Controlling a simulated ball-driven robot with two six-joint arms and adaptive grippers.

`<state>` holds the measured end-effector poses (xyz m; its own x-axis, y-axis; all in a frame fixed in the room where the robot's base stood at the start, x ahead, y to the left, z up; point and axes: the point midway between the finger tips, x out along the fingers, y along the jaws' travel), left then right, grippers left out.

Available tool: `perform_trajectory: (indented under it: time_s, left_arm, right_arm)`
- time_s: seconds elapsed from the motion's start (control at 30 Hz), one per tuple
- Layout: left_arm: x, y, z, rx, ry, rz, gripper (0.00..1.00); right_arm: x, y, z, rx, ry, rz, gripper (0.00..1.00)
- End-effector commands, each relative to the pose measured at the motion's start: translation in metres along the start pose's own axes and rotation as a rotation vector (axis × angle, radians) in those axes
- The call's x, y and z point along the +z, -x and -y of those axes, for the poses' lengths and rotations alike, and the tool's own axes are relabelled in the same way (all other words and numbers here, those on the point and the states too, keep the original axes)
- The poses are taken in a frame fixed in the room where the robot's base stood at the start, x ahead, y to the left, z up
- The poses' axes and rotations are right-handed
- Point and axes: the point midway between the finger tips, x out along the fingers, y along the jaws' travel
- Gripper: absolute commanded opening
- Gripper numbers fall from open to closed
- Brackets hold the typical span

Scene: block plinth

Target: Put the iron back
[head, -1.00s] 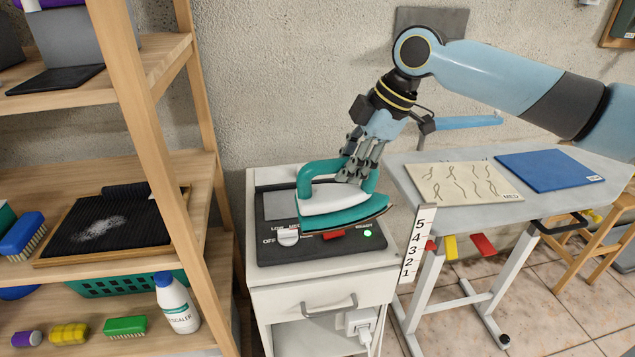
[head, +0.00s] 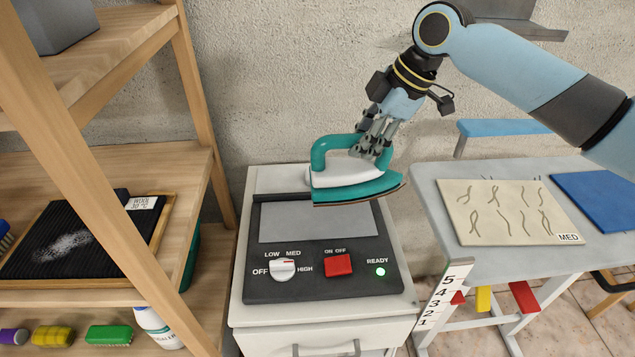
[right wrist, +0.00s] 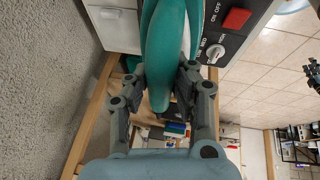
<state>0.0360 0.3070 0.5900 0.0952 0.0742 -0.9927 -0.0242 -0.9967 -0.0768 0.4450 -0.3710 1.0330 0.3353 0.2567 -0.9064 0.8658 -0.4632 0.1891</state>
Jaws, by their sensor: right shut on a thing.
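The iron (head: 345,172), teal and white with a dark sole edge, is in the head view above the back of the control station (head: 395,292). My right gripper (head: 373,140) is shut on the iron's teal handle. In the right wrist view the iron (right wrist: 165,45) lies between the fingers of the gripper (right wrist: 168,85). The station has a grey rest plate (head: 315,222), a white dial (head: 283,270), a red switch (head: 338,265) and a lit green light (head: 380,271). I cannot tell whether the iron touches the station. My left gripper is out of view.
A wooden shelf (head: 195,110) with a black board (head: 60,240) and brushes stands at the left. At the right, a grey table (head: 440,180) bears a beige cloth (head: 505,212) and a blue cloth (head: 600,198). A numbered strip (head: 440,295) stands between station and table.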

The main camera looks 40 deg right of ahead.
Motion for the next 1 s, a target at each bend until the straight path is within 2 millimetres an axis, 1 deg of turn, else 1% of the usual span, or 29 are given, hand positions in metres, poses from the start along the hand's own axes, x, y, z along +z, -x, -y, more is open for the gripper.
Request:
perform_trajectory:
  time_s: [0.03, 0.2, 0.3, 0.4, 0.57, 0.83, 1.0]
  left_arm:
    - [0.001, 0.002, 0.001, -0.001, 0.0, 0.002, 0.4]
    - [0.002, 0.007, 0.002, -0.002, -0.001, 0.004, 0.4]
    - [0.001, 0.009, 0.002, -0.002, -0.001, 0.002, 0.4]
    - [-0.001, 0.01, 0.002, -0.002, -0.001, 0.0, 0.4]
    - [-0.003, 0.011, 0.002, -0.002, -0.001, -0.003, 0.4]
    - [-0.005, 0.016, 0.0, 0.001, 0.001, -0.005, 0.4]
    - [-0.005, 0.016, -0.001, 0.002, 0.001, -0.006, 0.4]
  right_arm:
    - [-0.011, -0.008, -0.001, 0.0, -0.004, -0.01, 0.0]
    - [-0.035, -0.041, -0.002, -0.002, -0.003, -0.009, 0.0]
    - [-0.047, -0.059, -0.003, -0.001, -0.001, -0.006, 0.0]
    - [-0.055, -0.071, -0.004, 0.001, -0.001, -0.004, 0.0]
    - [-0.058, -0.08, -0.004, 0.001, 0.002, -0.001, 0.0]
    - [-0.045, -0.111, 0.003, 0.0, 0.0, 0.001, 0.0]
    - [-0.043, -0.116, 0.003, 0.003, 0.002, 0.0, 0.0]
